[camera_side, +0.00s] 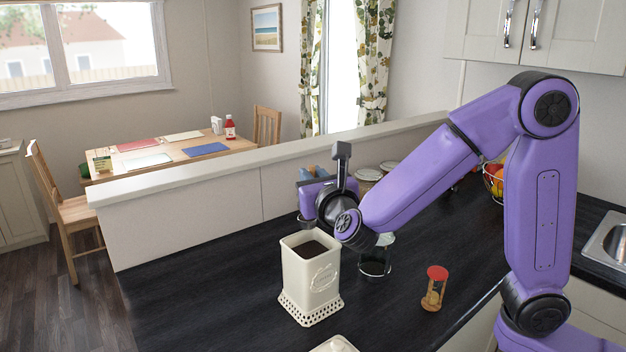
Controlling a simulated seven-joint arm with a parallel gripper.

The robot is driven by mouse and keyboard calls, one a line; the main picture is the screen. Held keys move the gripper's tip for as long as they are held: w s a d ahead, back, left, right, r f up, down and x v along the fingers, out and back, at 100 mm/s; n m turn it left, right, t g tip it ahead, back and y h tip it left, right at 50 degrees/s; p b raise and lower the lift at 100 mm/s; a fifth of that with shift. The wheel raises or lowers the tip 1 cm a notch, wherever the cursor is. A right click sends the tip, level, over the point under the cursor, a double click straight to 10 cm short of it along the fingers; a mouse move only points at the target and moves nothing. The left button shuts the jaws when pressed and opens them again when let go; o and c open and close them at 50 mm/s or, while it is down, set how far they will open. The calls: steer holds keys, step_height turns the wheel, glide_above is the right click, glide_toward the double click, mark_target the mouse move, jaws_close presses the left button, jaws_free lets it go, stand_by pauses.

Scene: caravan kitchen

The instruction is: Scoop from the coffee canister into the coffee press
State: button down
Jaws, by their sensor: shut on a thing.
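The cream square coffee canister (322,283) stands open on the dark counter, with dark grounds (311,248) inside. The coffee press (375,262) is a glass vessel with a dark layer low in it. It stands right of and behind the canister, partly hidden by my arm. My gripper (308,208) is above and behind the canister's back rim. It is shut on what looks like the scoop (305,221), of which a small dark cup shows. My wrist hides most of the fingers and the handle, and I cannot tell whether the scoop holds coffee.
A red-topped sand timer (434,288) stands right of the canister. A cream lid (336,344) lies at the front edge of view. Lidded jars (368,175) stand by the low wall (180,219), behind my arm. A fruit basket (494,181) is further right. The counter's left is clear.

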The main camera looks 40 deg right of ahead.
steer(key=s+d+f, duration=0.1)
steer(key=s+d, duration=0.1)
steer(key=d, duration=1.7)
steer(key=a+f+n+t+y, duration=0.1)
steer(key=a+f+n, duration=0.3)
steer(key=n, duration=0.5)
steer(key=w+a+f+n+t+y, duration=0.1)
steer(key=a+f+n+t+y, duration=0.1)
steer(key=a+f+n, duration=0.2)
steer(key=shift+a+f+n+t+y, duration=0.35)
steer(key=shift+f+n, duration=1.2)
steer(key=shift+n, duration=1.55)
steer(key=shift+r, duration=0.25)
